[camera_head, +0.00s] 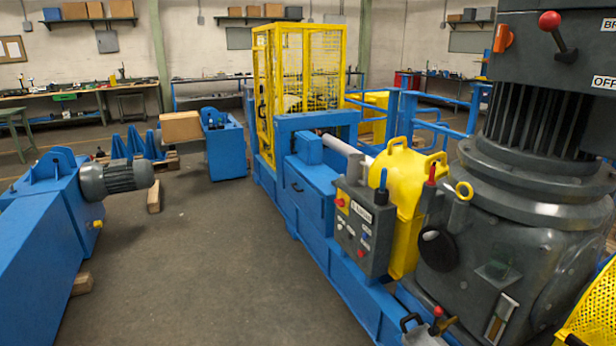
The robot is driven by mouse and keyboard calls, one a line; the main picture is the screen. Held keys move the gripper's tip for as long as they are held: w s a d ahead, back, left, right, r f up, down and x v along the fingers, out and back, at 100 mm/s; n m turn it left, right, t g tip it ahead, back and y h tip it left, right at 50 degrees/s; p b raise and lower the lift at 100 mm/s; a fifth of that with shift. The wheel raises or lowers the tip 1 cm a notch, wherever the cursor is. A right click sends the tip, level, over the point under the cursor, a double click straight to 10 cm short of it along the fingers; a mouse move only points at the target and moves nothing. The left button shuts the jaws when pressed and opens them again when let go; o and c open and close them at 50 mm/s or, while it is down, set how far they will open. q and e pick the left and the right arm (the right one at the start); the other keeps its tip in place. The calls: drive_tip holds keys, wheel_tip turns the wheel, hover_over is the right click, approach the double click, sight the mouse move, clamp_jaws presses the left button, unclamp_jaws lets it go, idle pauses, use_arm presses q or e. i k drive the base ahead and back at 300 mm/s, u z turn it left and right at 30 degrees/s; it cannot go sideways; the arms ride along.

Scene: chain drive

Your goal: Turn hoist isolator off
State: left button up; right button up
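No part in the head view is readably labelled as the hoist isolator. On the dark grey machine at the right, an orange handle (503,38) sits on the left edge of the upper housing. Beside it, a lever with a red ball knob (550,20) points up and left. Cut-off white labels to its right read "BR" and "OFF" (604,82). A grey control box (364,230) with red and other small buttons stands lower on the blue frame; its nameplate is too small to read. Neither of my grippers is in view.
A blue machine bed (305,205) with a yellow guard cover (405,190) runs beside the grey machine. A yellow mesh cage (295,90) stands behind. A blue unit with a motor (115,178) is at the left. The grey floor (200,270) between them is clear.

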sight(341, 203)
drive_tip(key=u, duration=0.85)
drive_tip(key=i, duration=1.8)
drive_tip(key=u, duration=0.15)
drive_tip(key=i, duration=1.85)
drive_tip(key=z, duration=1.55)
drive_tip(key=i, duration=0.75)
drive_tip(key=z, duration=0.6)
